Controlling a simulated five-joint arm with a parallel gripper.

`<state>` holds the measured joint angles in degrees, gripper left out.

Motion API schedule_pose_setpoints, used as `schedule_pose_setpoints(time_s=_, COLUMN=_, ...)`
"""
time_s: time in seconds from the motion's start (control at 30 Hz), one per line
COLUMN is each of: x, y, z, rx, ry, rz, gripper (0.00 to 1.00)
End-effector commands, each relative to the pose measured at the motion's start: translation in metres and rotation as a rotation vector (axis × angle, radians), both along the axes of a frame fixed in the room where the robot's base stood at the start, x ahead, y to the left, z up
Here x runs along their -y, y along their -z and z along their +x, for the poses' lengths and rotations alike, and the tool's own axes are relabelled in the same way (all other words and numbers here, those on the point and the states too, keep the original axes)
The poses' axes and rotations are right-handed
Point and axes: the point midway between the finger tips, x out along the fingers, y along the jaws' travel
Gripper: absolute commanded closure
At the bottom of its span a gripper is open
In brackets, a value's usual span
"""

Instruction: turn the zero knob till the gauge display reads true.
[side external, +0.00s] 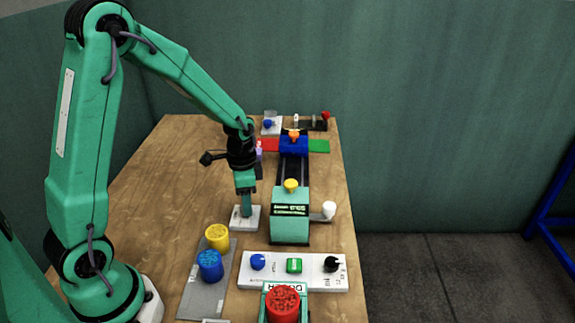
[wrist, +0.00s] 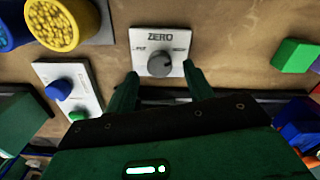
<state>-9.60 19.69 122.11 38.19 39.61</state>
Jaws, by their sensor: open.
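The zero knob (wrist: 160,66) is a dark round knob on a small white plate marked ZERO (wrist: 139,60). In the side view the plate (side external: 237,222) lies on the table left of the green press, and my gripper hides the knob. My gripper (side external: 246,212) points down over the plate. In the wrist view my gripper (wrist: 160,84) is open, its two fingers apart and nothing between them; the knob appears just beyond the fingertips, roughly centred. Contact cannot be told. The gauge display (side external: 290,210) is a dark panel with pale text on the press, too small to read.
A white control panel (side external: 308,282) with a blue knob, green button and black knob lies in front of the press. Blue (side external: 209,266) and yellow (side external: 217,237) cylinders stand on a grey tray. A white-ended lever (side external: 328,210) is right of the press. The table's left side is clear.

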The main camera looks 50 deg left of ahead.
Motion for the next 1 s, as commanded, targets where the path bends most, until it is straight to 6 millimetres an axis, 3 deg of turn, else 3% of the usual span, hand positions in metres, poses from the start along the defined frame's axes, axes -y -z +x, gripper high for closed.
schedule_pose_setpoints(time_s=0.43, x=0.0, y=-0.053, z=0.001, rx=0.004, ry=0.0, rz=0.0, gripper=0.48)
schedule_pose_setpoints(time_s=1.0, x=0.001, y=-0.062, z=-0.001, rx=0.005, ry=-0.003, rz=0.001, gripper=0.48)
